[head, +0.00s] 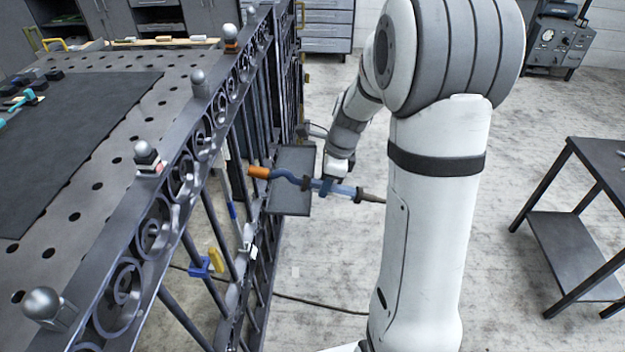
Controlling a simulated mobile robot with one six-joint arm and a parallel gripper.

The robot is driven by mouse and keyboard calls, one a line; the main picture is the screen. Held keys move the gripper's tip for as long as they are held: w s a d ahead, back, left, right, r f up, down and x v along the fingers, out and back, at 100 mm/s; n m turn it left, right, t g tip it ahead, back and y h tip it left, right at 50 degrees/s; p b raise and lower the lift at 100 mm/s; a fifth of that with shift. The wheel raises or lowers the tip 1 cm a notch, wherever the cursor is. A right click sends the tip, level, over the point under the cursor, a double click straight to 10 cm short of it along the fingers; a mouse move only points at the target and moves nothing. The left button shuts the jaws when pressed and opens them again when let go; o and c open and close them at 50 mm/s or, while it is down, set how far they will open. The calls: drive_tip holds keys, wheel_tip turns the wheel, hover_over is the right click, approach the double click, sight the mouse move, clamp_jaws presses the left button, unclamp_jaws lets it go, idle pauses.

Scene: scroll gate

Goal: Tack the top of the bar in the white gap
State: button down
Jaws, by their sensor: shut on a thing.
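My gripper (327,186) is shut on a blue welding torch (345,190) with an orange front end. The torch lies nearly level, its orange end pointing left at the gate. The dark metal gate (178,180) stands upright at left, with a row of scrolls below its top rail and several vertical bars (215,232). The orange end shows close to the bars; I cannot tell whether it touches one. Small white pieces show low on the gate (250,251) and beneath a finial (148,168). I cannot make out which gap is the white one.
A perforated table (88,188) with a dark mat stands behind the gate. A blue and yellow clamp (203,266) sits low among the bars. A dark plate (293,160) is beside the torch. A cable (320,303) crosses the floor. A dark table (575,215) stands at right.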

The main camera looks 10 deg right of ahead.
sight(350, 189)
drive_tip(key=shift+s+d+f+b, duration=0.1)
drive_tip(key=shift+s+d+f, duration=0.2)
drive_tip(key=shift+d, duration=0.7)
drive_tip(key=shift+s+d+f+b, duration=0.2)
drive_tip(key=shift+s+d, duration=0.15)
drive_tip(key=shift+d, duration=0.7)
drive_tip(key=shift+s+d+f+b, duration=0.1)
drive_tip(key=shift+s+d+f, duration=0.2)
drive_tip(key=shift+d, duration=0.7)
